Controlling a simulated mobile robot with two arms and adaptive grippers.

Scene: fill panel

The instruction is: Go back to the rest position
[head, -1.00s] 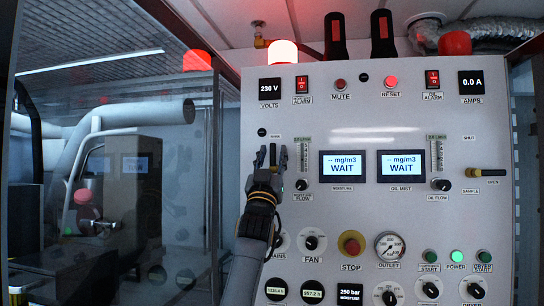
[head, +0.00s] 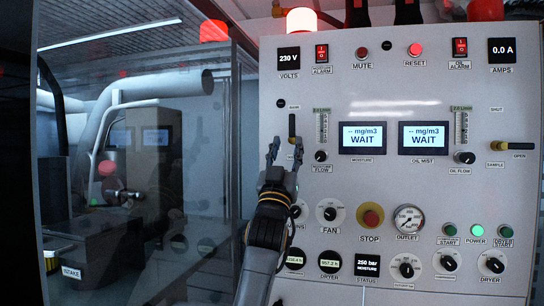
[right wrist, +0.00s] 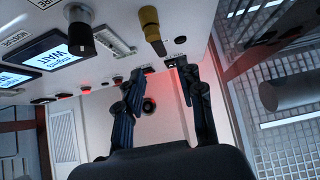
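My right gripper (head: 285,152) is in front of the left part of the white control panel (head: 400,82). Its two fingers are spread with nothing between them. In the right wrist view the open fingers (right wrist: 162,95) also show empty. A small valve handle (head: 292,127) on the panel is just above and behind the fingertips in the head view. In the right wrist view a brass valve (right wrist: 150,26) sticks out of the panel, apart from the fingers. My left gripper is not in view.
The panel carries moisture (head: 362,137) and oil mist (head: 424,137) displays reading WAIT, a red stop button (head: 371,216), an outlet gauge (head: 409,219) and several knobs. A glass partition (head: 205,150) stands left of it. A sample valve handle (head: 513,146) is at the right.

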